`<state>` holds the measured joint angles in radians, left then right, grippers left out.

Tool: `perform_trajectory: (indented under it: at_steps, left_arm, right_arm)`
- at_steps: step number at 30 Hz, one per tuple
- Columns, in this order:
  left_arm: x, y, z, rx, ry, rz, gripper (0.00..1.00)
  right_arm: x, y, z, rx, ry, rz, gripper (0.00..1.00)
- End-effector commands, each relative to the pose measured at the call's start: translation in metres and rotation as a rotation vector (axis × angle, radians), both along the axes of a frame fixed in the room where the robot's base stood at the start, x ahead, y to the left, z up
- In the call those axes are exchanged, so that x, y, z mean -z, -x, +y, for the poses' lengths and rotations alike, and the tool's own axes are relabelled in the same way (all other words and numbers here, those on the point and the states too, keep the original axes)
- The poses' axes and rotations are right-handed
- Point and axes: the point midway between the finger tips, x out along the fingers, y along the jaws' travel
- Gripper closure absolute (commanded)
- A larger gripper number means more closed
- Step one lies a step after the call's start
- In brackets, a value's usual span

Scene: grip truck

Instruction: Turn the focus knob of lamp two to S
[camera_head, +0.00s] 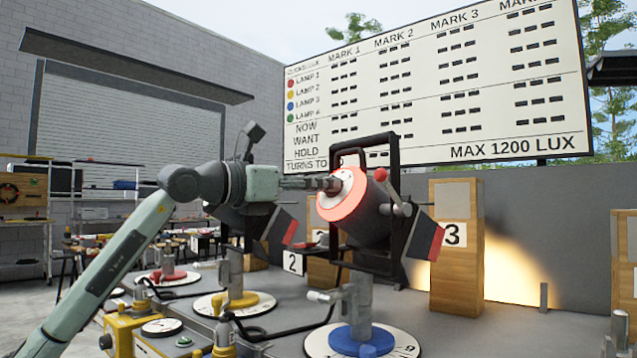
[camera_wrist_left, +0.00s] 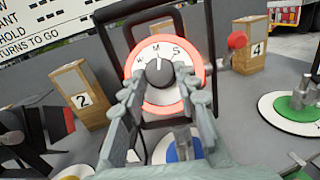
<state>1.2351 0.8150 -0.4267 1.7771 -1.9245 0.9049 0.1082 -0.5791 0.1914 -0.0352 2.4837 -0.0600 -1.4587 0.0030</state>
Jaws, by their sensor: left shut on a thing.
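My left gripper (camera_head: 328,184) reaches in from the left to the back of a dark lamp (camera_head: 362,212) with a glowing orange-red ring, standing on a blue base (camera_head: 361,340). In the left wrist view, its fingers (camera_wrist_left: 161,82) are closed around the dark focus knob (camera_wrist_left: 159,72) on a white dial marked W, M and S. The knob's white pointer is up, near M. The fingers partly hide the dial's lower part. The yellow-based lamp (camera_head: 234,303), the board's colour for lamp two, stands behind my arm, mostly hidden. My right gripper is not in view.
A board (camera_head: 440,85) lists lamp 1 red, lamp 2 yellow, lamp 3 blue and lamp 4 green. Wooden block 3 (camera_head: 456,250) stands beside a bright patch on the grey wall. A red-based lamp (camera_head: 168,276) stands farther left. Black cables cross the bench.

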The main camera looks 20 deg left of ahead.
Motion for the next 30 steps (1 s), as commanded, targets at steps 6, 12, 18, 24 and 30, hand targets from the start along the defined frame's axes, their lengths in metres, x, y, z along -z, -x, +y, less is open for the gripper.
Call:
perform_trajectory:
  at_steps: [6, 12, 18, 24, 30]
  left_arm:
    - [-0.001, -0.003, 0.003, 0.093, -0.129, -0.086, 0.98]
    - [-0.003, -0.004, 0.005, 0.171, -0.239, -0.165, 0.98]
    - [-0.003, -0.005, 0.006, 0.229, -0.323, -0.224, 0.98]
    - [-0.002, -0.006, 0.007, 0.264, -0.374, -0.259, 0.98]
    - [-0.001, -0.006, 0.007, 0.277, -0.396, -0.274, 0.98]
  right_arm:
    - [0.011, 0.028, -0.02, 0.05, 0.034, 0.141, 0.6]
    - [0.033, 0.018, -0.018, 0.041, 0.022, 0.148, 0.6]
    - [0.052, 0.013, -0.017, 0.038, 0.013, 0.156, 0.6]
    - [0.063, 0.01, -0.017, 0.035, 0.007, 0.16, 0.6]
    - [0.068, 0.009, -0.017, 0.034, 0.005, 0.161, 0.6]
